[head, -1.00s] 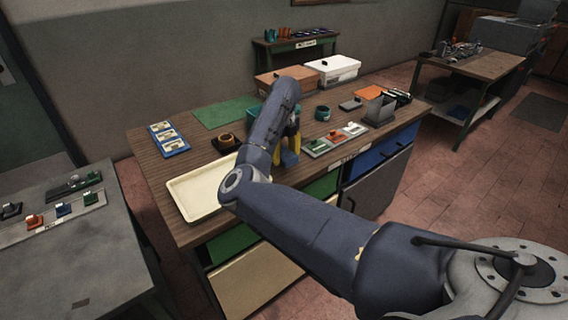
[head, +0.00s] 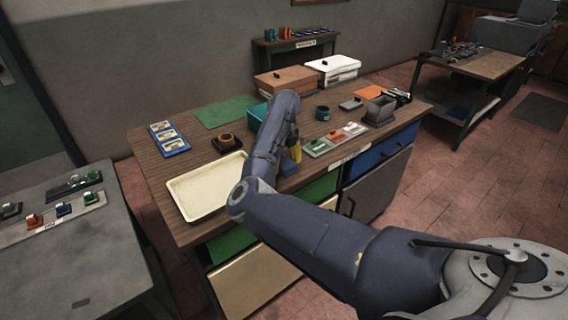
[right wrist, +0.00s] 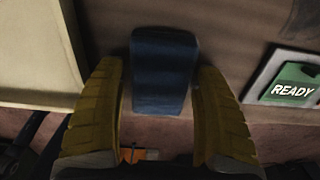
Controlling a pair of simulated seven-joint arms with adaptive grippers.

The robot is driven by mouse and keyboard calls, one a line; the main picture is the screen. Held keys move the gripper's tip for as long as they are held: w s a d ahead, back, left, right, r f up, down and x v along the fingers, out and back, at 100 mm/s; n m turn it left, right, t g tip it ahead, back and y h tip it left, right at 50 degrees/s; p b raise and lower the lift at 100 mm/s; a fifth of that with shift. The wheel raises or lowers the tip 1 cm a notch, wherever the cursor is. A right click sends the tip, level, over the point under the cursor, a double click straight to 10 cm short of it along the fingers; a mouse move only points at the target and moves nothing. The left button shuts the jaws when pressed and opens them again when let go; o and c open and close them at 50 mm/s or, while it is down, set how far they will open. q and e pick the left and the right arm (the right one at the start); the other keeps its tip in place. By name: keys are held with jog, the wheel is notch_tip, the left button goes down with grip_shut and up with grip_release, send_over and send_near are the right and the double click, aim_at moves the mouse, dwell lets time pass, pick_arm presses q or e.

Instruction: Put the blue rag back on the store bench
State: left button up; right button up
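The blue rag (right wrist: 163,72) shows in the right wrist view as a dark blue, block-like piece between my right gripper's (right wrist: 158,75) yellow fingers. A gap shows on its left side, and the right finger is very close to it. In the head view the rag (head: 289,168) is at the front edge of the brown workbench (head: 160,210), partly hidden by my right arm. My right gripper (head: 295,150) is there too, mostly covered by the arm. Which bench is the store bench I cannot read from the labels. My left gripper is out of view.
A cream tray (head: 205,187) lies left of the right gripper; a labelled tray with coloured pieces (head: 335,140) lies right of it. A teal bin (head: 257,114) stands behind. A grey table (head: 95,255) is at left, a small rear shelf bench (head: 290,46) against the wall.

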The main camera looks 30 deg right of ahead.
aim_at(284, 161)
jog(key=shift+o, duration=0.7)
notch_tip(284, 161, up, 12)
jog(key=shift+r, duration=0.15)
